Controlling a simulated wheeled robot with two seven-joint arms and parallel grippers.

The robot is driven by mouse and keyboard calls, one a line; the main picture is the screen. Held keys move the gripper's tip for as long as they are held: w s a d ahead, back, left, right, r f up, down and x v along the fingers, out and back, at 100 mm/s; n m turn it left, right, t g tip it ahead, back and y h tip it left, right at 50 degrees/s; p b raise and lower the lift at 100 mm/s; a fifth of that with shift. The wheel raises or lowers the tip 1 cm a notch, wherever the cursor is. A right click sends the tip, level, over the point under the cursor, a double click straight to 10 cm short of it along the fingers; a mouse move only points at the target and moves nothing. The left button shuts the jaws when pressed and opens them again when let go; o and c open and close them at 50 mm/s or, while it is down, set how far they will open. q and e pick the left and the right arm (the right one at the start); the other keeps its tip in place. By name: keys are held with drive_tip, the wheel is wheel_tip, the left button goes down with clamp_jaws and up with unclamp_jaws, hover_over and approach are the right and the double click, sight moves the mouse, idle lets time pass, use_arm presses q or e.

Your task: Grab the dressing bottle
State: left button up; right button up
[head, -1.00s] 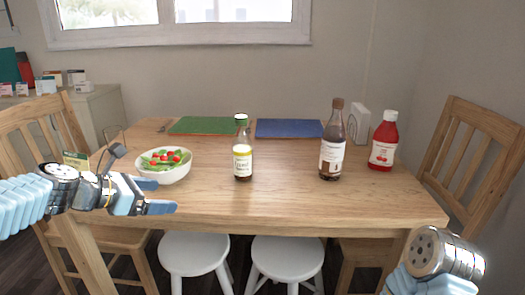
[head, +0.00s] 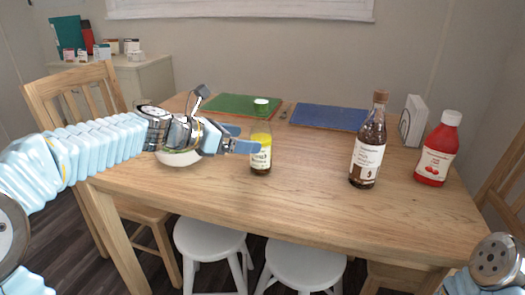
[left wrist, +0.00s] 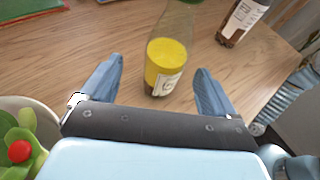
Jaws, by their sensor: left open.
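My right gripper is out of view; only part of that arm shows at the lower right.
A salad bowl (head: 181,159) sits under my left gripper, close beside it in the left wrist view (left wrist: 45,112). A dark sauce bottle (head: 367,155) and a red ketchup bottle (head: 437,155) stand to the right. Green (head: 240,106) and blue (head: 325,117) mats lie behind. The table's front is clear.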

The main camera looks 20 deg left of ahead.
use_arm(q)
drive_tip(key=x, duration=0.6)
drive_tip(key=shift+s+d, duration=0.2)
drive_tip(key=shift+d, duration=0.1)
drive_tip(key=shift+r, duration=0.1)
drive_tip(key=c, duration=1.3)
